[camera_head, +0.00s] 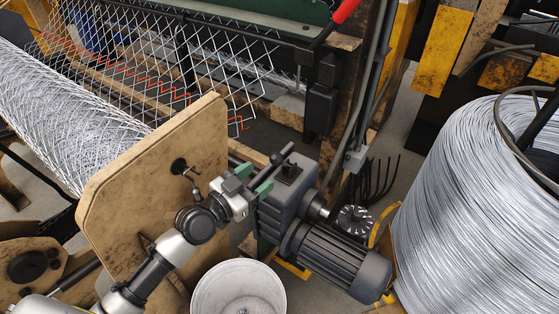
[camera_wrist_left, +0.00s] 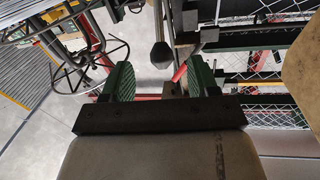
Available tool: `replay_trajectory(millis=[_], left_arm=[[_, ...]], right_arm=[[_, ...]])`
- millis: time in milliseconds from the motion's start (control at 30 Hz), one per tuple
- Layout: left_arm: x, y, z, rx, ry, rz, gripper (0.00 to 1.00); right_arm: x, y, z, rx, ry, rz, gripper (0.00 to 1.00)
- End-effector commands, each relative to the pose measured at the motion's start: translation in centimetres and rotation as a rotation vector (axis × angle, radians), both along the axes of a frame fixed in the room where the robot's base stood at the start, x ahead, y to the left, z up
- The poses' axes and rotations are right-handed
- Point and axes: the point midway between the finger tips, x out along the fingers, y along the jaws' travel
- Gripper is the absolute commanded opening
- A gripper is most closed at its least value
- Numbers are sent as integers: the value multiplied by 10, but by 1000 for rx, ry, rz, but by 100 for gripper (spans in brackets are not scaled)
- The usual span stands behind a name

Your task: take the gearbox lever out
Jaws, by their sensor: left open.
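The gearbox (camera_head: 290,205) is a dark grey block below the middle of the head view, joined to a ribbed motor. A black lever (camera_head: 278,158) lies slanted across its upper left side. In the left wrist view, what looks like the lever's rounded black knob (camera_wrist_left: 162,54) shows between and just beyond the fingertips. My left gripper (camera_head: 254,180) is open at the gearbox's upper left, its green pads on either side of the lever's near end. I cannot tell whether they touch it. The wrist view also shows both pads (camera_wrist_left: 160,70) wide apart. My right gripper is out of view.
A worn tan plate (camera_head: 150,165) stands close left of my gripper, with a mesh roll (camera_head: 75,120) behind it. A white bucket (camera_head: 215,303) stands below. The ribbed motor (camera_head: 340,258) and a large wire coil (camera_head: 470,210) are at right. A red handle (camera_head: 345,10) is above.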

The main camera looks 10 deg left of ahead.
Motion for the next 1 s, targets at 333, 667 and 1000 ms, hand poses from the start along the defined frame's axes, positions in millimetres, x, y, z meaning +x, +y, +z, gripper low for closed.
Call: replay_trajectory(millis=[333,667,1000], left_arm=[[54,-33,1,-3,1,2,60],[68,-41,-1,0,2,1,60],[68,-41,-1,0,2,2,32]], right_arm=[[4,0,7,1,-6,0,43],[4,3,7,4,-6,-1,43],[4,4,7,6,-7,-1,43]])
